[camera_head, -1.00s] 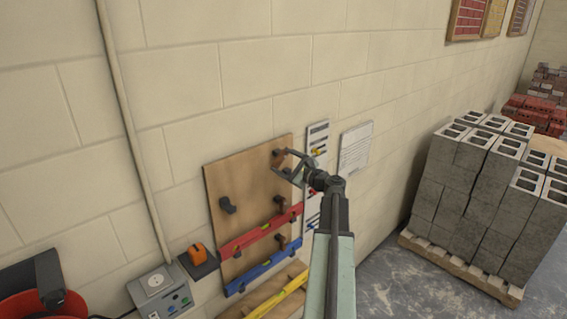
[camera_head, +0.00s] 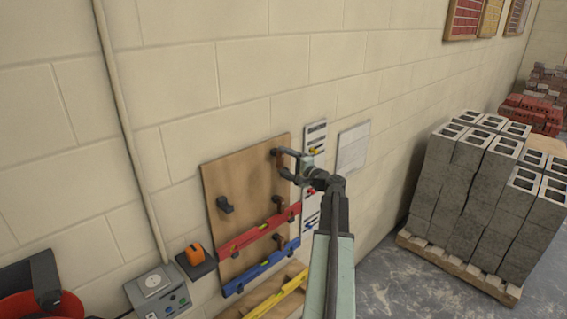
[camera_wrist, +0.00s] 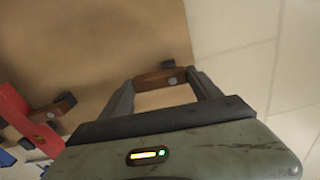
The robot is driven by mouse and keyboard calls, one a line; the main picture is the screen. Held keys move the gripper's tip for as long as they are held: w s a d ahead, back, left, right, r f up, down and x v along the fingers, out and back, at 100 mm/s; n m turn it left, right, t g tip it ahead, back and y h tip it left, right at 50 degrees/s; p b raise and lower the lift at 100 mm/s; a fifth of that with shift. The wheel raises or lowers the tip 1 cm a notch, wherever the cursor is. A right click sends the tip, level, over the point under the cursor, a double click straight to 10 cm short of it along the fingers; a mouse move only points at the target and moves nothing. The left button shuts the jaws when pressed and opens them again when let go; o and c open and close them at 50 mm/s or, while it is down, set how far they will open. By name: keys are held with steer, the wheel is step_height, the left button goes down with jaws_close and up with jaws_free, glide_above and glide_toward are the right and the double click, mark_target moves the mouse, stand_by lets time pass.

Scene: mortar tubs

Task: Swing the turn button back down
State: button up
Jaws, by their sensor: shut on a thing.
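The turn button is a small brown wooden bar with a grey screw head. In the wrist view the turn button (camera_wrist: 153,80) lies between my two fingertips, on the tan board (camera_wrist: 100,45). My gripper (camera_wrist: 160,82) is shut on it. In the head view my gripper (camera_head: 284,162) is at the upper right of the board (camera_head: 245,165), and the jaws and arm partly hide the button. A red level (camera_head: 250,237) and a blue level (camera_head: 258,267) hang lower on the board. Another wooden button (camera_wrist: 46,112) sits by the red level.
A yellow level (camera_head: 280,295) is below. A white sheet (camera_head: 353,148) is on the wall to the right. A pallet of grey blocks (camera_head: 470,190) stands at the right.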

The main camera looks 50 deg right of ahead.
steer(key=shift+s+f+n, duration=0.1)
steer(key=shift+n, duration=0.4)
steer(key=o, duration=1.4)
steer(key=shift+s, duration=0.1)
steer(key=s, duration=0.7)
steer(key=shift+s+a, duration=0.2)
steer(key=shift+s, duration=0.1)
